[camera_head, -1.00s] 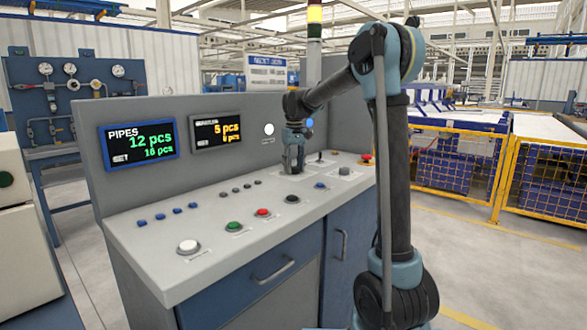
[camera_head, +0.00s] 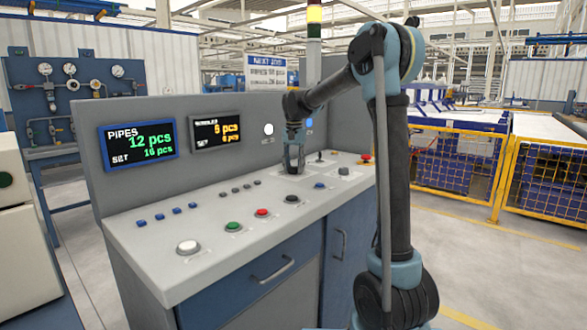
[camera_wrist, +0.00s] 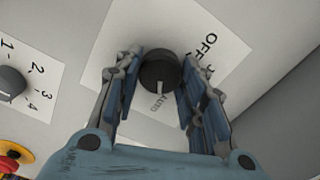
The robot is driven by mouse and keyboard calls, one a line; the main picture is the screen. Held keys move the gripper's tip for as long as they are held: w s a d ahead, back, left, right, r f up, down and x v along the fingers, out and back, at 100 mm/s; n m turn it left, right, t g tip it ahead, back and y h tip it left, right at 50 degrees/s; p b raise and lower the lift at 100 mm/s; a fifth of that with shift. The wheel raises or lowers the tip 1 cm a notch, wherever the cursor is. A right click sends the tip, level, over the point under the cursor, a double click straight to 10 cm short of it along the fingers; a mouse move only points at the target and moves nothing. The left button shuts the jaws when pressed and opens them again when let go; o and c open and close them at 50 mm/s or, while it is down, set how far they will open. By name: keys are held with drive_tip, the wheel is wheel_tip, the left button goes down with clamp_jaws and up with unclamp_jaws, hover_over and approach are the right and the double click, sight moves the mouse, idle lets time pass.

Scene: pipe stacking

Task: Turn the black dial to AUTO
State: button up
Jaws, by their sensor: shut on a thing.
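The black dial (camera_wrist: 158,74) sits on a white label plate (camera_wrist: 195,32) in the wrist view. The plate reads OFF at the upper right and AUTO below the dial. The dial's white mark points down toward AUTO. My gripper (camera_wrist: 161,64) is shut on the dial, with one finger on each side.
The grey console (camera_head: 150,255) carries several buttons, including a white one (camera_head: 188,246) near its front. A red emergency button (camera_head: 365,158) stands right of my gripper. A numbered selector knob (camera_wrist: 10,82) sits left of the dial. The upright panel with screens (camera_head: 138,143) stands behind.

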sight(294, 167)
drive_tip(key=shift+m, duration=0.6)
drive_tip(key=o, duration=1.1)
drive_tip(key=shift+c, duration=0.2)
drive_tip(key=shift+r, duration=0.1)
wheel_tip(294, 167, up, 12)
drive_tip(key=shift+f, duration=0.2)
